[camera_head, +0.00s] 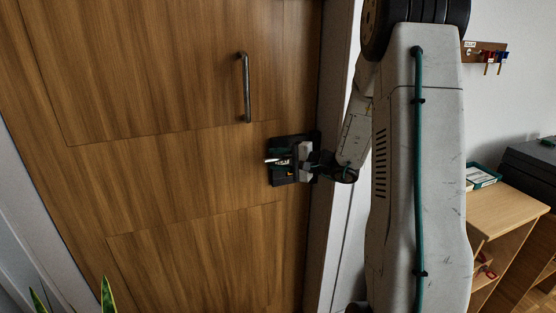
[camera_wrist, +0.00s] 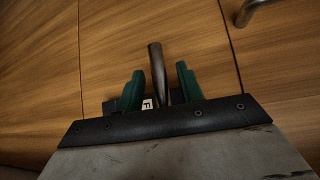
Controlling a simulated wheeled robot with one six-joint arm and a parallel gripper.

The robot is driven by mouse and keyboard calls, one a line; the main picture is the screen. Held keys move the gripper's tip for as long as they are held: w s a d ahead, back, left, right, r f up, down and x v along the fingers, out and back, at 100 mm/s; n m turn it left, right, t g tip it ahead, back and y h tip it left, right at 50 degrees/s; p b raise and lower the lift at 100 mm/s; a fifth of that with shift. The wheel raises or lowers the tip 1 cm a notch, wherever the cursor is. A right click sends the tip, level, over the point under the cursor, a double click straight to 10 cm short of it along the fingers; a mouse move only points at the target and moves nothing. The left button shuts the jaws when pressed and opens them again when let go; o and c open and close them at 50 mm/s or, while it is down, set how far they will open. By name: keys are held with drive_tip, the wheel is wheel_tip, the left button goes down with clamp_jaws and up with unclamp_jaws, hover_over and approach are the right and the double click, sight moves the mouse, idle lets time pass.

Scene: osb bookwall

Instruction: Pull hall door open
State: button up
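The hall door (camera_head: 180,170) is a wood-grain panel door filling the left of the head view. It looks closed against its pale frame. A vertical metal bar handle (camera_head: 246,88) is on it, and its end shows at the top right of the wrist view (camera_wrist: 248,12). My gripper (camera_head: 282,160) is below that bar, at the door's right edge. In the wrist view its green fingers (camera_wrist: 160,88) are apart. A metal lever (camera_wrist: 157,72) stands between them, with visible gaps on both sides. The head view hides most of the lever behind my gripper.
A wooden shelf unit (camera_head: 508,208) with a green tray (camera_head: 481,176) and a dark box (camera_head: 530,165) stands to the right. A key rack (camera_head: 485,54) hangs on the white wall. Plant leaves (camera_head: 107,296) rise at the bottom left.

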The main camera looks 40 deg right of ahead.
drive_tip(key=shift+w+a, duration=0.1)
clamp_jaws()
